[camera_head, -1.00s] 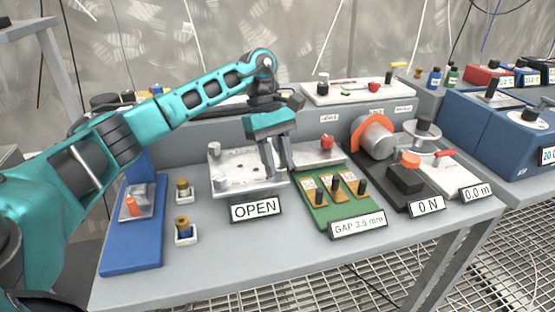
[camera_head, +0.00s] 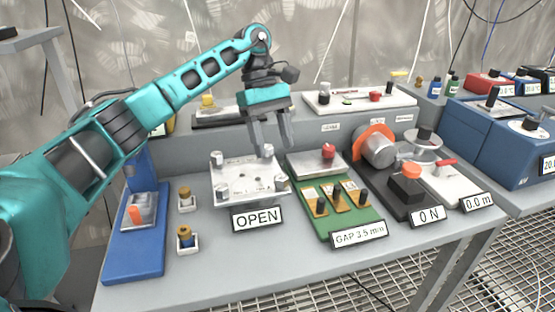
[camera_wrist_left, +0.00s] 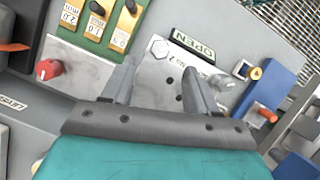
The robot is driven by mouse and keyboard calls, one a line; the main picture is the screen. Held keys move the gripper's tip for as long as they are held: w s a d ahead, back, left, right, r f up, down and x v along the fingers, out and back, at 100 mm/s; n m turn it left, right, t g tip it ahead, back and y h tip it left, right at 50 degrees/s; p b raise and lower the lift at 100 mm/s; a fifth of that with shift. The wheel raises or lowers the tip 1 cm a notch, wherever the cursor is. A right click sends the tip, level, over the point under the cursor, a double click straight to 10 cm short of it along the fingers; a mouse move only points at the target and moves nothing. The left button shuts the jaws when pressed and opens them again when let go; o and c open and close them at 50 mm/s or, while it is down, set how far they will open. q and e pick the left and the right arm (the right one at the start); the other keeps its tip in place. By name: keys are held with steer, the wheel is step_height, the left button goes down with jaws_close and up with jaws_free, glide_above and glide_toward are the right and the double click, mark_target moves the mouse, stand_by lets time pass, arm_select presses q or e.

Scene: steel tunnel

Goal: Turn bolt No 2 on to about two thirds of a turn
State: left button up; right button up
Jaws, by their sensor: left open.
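A silver plate (camera_head: 246,176) with upright bolts near its corners lies behind the OPEN sign (camera_head: 258,218). The plate's "No 2" label (camera_wrist_left: 193,62) shows in the left wrist view, with a hex bolt head (camera_wrist_left: 159,48) beyond the fingertips. I cannot tell for certain which bolt is No 2. My left gripper (camera_head: 273,147) is open and empty above the plate's far right corner. A bolt (camera_head: 267,150) there shows between its fingers in the head view, apart from them. The left gripper (camera_wrist_left: 158,68) also shows in the wrist view. My right gripper is not in view.
A red knob (camera_head: 328,151) on a metal block and a green gap board (camera_head: 335,212) stand to the right. A black unit (camera_head: 405,188) with an orange top is beyond. A blue stand (camera_head: 135,255) and two small brass pieces (camera_head: 185,237) are at left.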

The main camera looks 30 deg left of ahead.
arm_select(q)
steer(key=s+p+v, duration=0.1)
steer(key=v, duration=0.5)
steer(key=shift+w, duration=0.5)
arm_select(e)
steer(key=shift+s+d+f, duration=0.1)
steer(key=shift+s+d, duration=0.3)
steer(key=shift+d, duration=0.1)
arm_select(q)
steer(key=shift+r, duration=0.1)
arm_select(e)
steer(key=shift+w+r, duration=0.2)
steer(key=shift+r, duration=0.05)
